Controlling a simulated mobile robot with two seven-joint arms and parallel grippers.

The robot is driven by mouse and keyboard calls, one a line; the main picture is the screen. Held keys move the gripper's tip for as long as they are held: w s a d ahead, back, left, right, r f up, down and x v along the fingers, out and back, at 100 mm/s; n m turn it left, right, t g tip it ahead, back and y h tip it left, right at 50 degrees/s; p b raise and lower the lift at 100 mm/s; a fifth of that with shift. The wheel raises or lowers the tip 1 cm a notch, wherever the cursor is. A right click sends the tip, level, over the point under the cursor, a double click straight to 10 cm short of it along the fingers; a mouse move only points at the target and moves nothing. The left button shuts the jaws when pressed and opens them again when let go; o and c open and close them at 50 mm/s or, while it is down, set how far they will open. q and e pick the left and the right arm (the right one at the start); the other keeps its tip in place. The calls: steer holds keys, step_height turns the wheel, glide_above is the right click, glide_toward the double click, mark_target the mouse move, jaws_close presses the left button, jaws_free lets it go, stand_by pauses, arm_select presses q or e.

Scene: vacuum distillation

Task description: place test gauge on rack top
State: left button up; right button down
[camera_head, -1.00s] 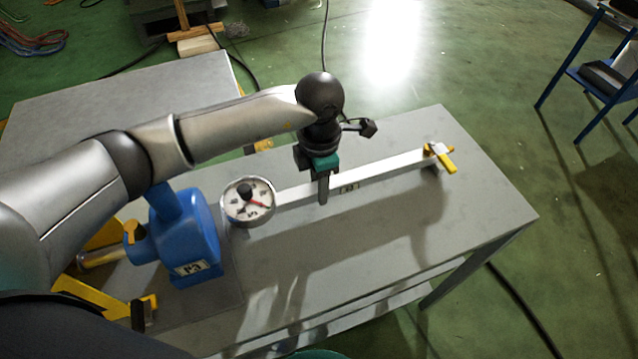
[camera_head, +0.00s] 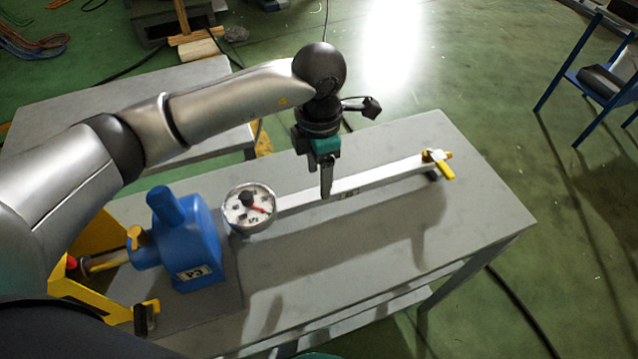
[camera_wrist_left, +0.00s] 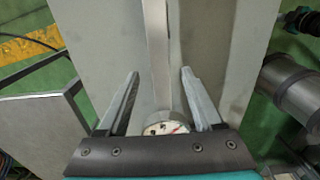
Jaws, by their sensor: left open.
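The round gauge (camera_head: 249,207) has a white dial with a red needle and a dark centre knob. It sits at the left end of a long pale bar (camera_head: 385,177) on the grey table, beside a blue pump (camera_head: 188,240) labelled P3. My left gripper (camera_head: 327,192) is open and points down above the bar, right of the gauge. In the left wrist view its two fingers (camera_wrist_left: 158,95) stand apart on either side of the bar, with nothing between them gripped. The gauge shows partly there (camera_wrist_left: 166,128), its lower part hidden by the gripper body. My right gripper is not in view.
The bar ends at a yellow-handled valve (camera_head: 440,163) on the right. A yellow frame (camera_head: 100,290) stands left of the pump. The front right of the grey table (camera_head: 440,225) is clear. Another grey table (camera_head: 110,115) stands behind.

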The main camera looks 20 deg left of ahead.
arm_select(q)
step_height(320, 180, up, 6)
steer(key=shift+r+p, duration=0.25)
steer(key=shift+p, duration=0.05)
stand_by(0.4)
